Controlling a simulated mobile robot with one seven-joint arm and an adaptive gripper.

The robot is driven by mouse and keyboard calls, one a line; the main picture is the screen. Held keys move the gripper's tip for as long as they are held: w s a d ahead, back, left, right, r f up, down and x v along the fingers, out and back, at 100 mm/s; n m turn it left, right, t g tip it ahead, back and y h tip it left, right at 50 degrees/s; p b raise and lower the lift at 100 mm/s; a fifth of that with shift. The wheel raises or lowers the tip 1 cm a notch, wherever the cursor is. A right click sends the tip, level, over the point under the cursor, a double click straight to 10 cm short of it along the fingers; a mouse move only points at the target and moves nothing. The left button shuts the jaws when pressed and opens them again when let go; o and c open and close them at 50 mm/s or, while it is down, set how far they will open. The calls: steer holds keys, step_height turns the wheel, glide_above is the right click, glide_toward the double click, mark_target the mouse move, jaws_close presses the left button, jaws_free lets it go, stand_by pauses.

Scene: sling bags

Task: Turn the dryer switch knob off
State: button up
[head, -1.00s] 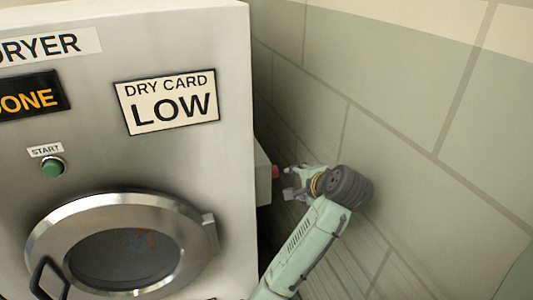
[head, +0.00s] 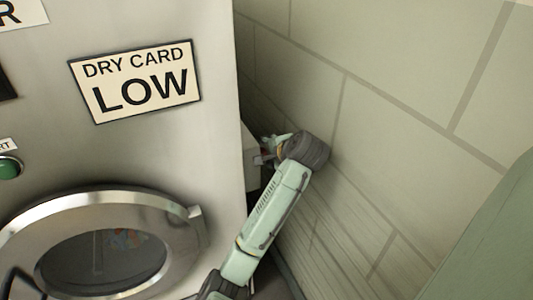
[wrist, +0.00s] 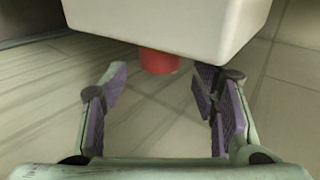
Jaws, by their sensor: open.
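The red knob (wrist: 160,63) shows in the wrist view, partly hidden under a pale switch box (wrist: 165,22). My gripper (wrist: 160,86) is open, with its purple-padded fingers apart. The knob lies between and just beyond the fingertips in that view; I cannot tell that anything touches it. In the head view the switch box (head: 250,165) sticks out from the dryer's right side, and my gripper (head: 264,155) is close beside it. The knob cannot be made out there, and its setting is not readable.
The steel dryer (head: 220,140) has a round glass door (head: 110,260), a green start button (head: 9,167) and a "DRY CARD LOW" sign (head: 137,80). A tiled wall (head: 400,130) stands close on the right. My arm is in the narrow gap between them.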

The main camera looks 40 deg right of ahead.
steer(key=shift+x, duration=1.05)
steer(key=c, duration=1.2)
steer(key=shift+o, duration=0.2)
